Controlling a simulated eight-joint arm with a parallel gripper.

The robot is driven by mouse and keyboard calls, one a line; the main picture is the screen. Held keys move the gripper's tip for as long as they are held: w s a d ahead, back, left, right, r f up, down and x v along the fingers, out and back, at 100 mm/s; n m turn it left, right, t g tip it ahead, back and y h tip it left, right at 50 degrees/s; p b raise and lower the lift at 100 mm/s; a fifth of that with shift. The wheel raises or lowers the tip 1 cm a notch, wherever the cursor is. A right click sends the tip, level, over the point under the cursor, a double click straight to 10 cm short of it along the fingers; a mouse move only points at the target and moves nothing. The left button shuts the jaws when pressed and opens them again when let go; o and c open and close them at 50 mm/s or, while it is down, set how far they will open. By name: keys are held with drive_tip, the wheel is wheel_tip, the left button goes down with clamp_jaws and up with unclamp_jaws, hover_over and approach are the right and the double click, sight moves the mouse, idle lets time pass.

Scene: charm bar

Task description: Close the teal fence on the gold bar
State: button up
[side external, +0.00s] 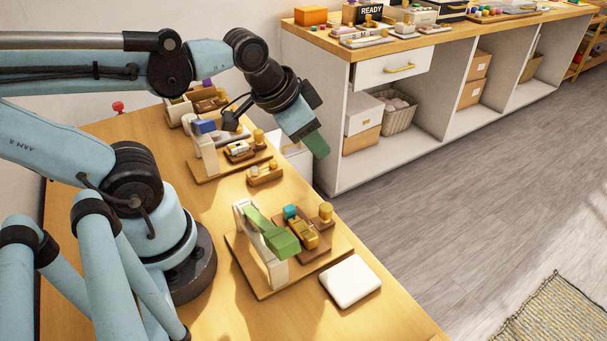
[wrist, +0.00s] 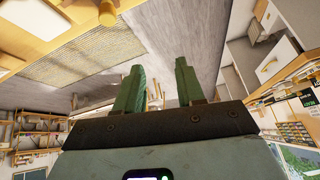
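In the side external view, a small teal block (side external: 290,212), which looks like the teal fence, sits at the back of a wooden fixture. The gold bar (side external: 303,233) lies just in front of it on a brown block. Whether the two touch is too small to tell. A green lever arm (side external: 270,230) on a white frame stands at the left of the same fixture. My gripper (side external: 316,147) hangs in the air, well above and behind the fixture, with nothing in it. The wrist view shows its two green fingers (wrist: 158,72) apart, with floor between them.
The fixture stands on a wooden board (side external: 243,262) with a gold knob (side external: 326,212) at its right. A white pad (side external: 351,281) lies in front. A second fixture with a blue block (side external: 204,127) stands farther back. A white cabinet (side external: 345,100) stands beyond the table.

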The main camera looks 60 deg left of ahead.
drive_tip(key=shift+w+a+f+n+t, duration=0.2)
drive_tip(key=shift+n+t, duration=0.1)
drive_tip(key=shift+n, duration=0.7)
drive_tip(key=shift+c, duration=0.9)
drive_tip(key=shift+a+f+n, duration=0.15)
drive_tip(key=shift+a+n, duration=0.2)
drive_tip(key=shift+n, duration=0.25)
drive_tip(key=shift+c, duration=1.3)
drive_tip(key=a+n+g, duration=0.1)
drive_tip(key=n, duration=0.1)
drive_tip(key=s+a+n+g, duration=0.1)
drive_tip(key=a+n, duration=0.1)
drive_tip(key=n, duration=0.1)
drive_tip(key=s+a+f+n+g, duration=0.1)
drive_tip(key=n+g, duration=0.1)
drive_tip(key=n, duration=0.1)
drive_tip(key=shift+s+a+h, duration=0.15)
drive_tip(key=shift+a+h, duration=0.15)
clamp_jaws()
drive_tip(key=s+a+n+g+h, duration=0.3)
drive_tip(key=n+h, duration=0.1)
drive_tip(key=n, duration=0.5)
drive_tip(key=x, duration=0.9)
drive_tip(key=shift+a+f, duration=0.15)
drive_tip(key=d, duration=0.2)
drive_tip(key=shift+s+d, duration=0.1)
drive_tip(key=shift+d, duration=0.9)
